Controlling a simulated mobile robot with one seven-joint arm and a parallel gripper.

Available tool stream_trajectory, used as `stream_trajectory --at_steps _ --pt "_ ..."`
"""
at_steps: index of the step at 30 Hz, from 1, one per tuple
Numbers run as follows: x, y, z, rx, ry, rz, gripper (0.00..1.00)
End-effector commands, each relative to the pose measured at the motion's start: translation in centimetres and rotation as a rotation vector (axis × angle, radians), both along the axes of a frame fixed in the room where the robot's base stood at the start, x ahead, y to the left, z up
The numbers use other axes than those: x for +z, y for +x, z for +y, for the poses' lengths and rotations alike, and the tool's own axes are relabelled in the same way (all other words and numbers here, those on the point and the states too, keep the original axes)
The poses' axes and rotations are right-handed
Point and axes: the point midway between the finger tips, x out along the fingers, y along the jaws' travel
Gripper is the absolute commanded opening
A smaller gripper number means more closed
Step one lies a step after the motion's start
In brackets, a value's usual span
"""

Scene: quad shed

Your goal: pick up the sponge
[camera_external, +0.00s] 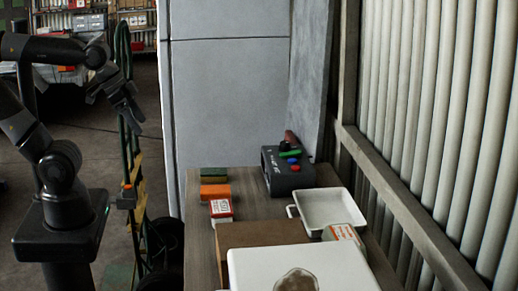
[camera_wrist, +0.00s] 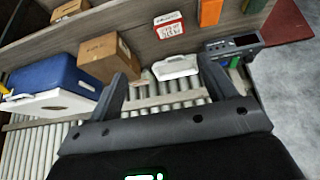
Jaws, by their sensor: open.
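A flat block, green on top with a darker side (camera_external: 213,174), lies at the far left end of the wooden table and looks like the sponge. It seems to show at the top edge of the wrist view (camera_wrist: 255,6), partly cut off. An orange block (camera_external: 214,191) lies just in front of it; the wrist view shows it too (camera_wrist: 210,12). My gripper (camera_external: 130,108) is raised to the left of the table, apart from every object. Its two fingers are spread and empty in the wrist view (camera_wrist: 163,72).
The table (camera_external: 200,255) also bears a red-and-white box (camera_external: 221,209), a dark device with coloured buttons (camera_external: 287,173), a white tray (camera_external: 328,208), a brown box (camera_external: 262,234) and a white-lidded cooler (camera_external: 335,264). A green hand truck (camera_external: 130,150) stands between my arm and the table.

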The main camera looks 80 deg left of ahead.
Motion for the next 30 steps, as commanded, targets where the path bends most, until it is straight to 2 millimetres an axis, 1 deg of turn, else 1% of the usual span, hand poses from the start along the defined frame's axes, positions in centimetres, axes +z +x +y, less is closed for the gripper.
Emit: stream_trajectory --at_steps 1,3,10,14,17,23,26,30 --pt "0.0 0.0 0.0 0.0 0.0 0.0 0.81" --pt "0.0 0.0 0.0 0.0 0.0 0.0 0.85" --pt "0.0 0.1 0.1 0.0 0.001 0.002 0.85" --pt "0.1 1.2 0.7 0.004 0.012 0.022 0.85" --pt "0.2 3.0 1.8 0.005 0.029 0.053 0.85" --pt "-0.4 7.6 5.1 0.001 0.064 0.133 0.85" --pt "-1.0 9.9 7.1 -0.003 0.075 0.172 0.85" --pt "-2.4 12.8 10.3 -0.01 0.086 0.228 0.85"
